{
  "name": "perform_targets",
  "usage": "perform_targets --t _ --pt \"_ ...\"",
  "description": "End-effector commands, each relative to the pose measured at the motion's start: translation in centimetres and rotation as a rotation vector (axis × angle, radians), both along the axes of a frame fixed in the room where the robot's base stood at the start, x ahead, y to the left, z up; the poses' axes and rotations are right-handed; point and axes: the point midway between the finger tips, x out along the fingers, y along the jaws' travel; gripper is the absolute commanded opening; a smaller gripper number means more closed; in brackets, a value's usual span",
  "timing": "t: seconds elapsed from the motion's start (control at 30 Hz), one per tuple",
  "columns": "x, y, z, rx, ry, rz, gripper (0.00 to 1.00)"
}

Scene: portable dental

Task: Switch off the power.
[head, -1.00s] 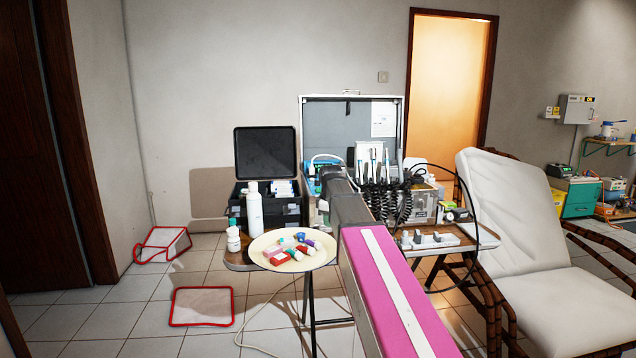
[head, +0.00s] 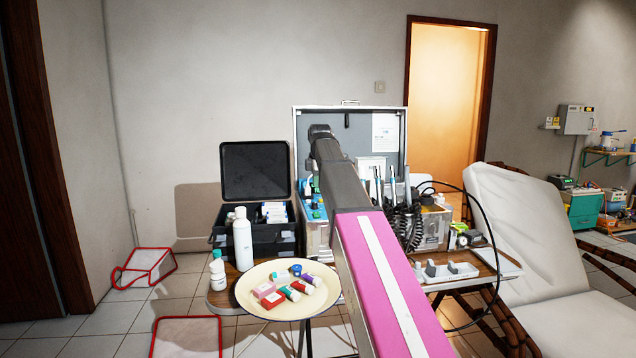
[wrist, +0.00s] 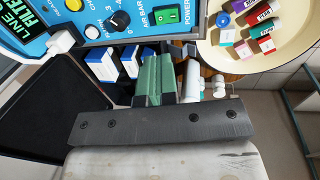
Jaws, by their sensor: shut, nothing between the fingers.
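The power switch (wrist: 167,15) is a green rocker in a dark frame on a blue control panel (wrist: 137,33), beside the printed word POWER, in the wrist view. My gripper (wrist: 158,60) is shut and empty, with its greenish fingers pointing toward the panel. The fingertips appear below the switch in the picture and apart from it. In the head view the blue panel (head: 316,207) shows only in part at the left of my arm, inside the open case (head: 350,130). The switch and my fingertips cannot be made out there.
A cream plate (head: 252,303) of small coloured bottles stands in front of the panel. A white bottle (head: 242,240) and an open black box (head: 255,222) are at its left. Black coiled hoses (head: 405,222) hang at the right. A white chair (head: 515,235) stands further right.

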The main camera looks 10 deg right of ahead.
Motion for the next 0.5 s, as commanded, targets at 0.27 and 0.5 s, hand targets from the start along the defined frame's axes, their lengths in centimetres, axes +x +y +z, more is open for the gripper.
perform_targets --t 0.27,0.5 --pt "0.8 0.0 -5.3 0.000 0.002 -0.001 0.00" --pt "1.5 0.0 -8.9 0.000 0.002 -0.002 0.00"
